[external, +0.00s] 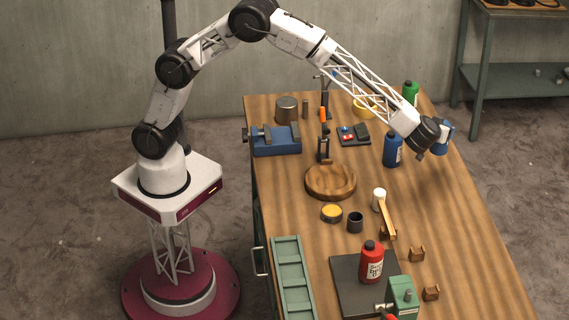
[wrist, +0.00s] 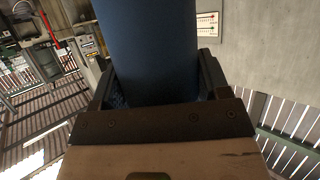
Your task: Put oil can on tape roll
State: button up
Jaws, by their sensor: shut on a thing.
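My gripper (external: 437,140) is at the right of the table in the external view, at the end of my outstretched arm. It is shut on a blue can (external: 446,130), which may be the oil can; the gripper hides part of it. In the wrist view the blue can (wrist: 147,50) fills the space between the two fingers (wrist: 155,88). A yellow ring (external: 364,108), which looks like the tape roll, lies on the table's far part, partly hidden behind my forearm. The held can is apart from it, to its right and nearer the camera.
A second blue bottle (external: 392,151) stands just left of my gripper, and a green bottle (external: 410,92) stands behind. The right front is clear.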

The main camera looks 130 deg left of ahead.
jog(key=s+a+r+n+g, duration=0.1)
jog(key=s+a, duration=0.4)
jog(key=s, duration=0.8)
jog(key=s+a+r+n+g, duration=0.2)
jog(key=s+a, duration=0.4)
jog(key=s, duration=0.7)
jog(key=s+a+r+n+g+h, duration=0.1)
jog(key=s+a, duration=0.5)
jog(key=s, duration=0.7)
jog(key=shift+s+r+n+g, duration=0.3)
jog(key=shift+s+r+g, duration=0.05)
jog(key=shift+r+g, duration=0.15)
jog(key=shift+f, duration=0.1)
notch_tip(320, 180, down, 6)
jog(key=shift+f, duration=0.1)
jog(key=shift+f, duration=1.85)
jog(key=shift+f, duration=0.15)
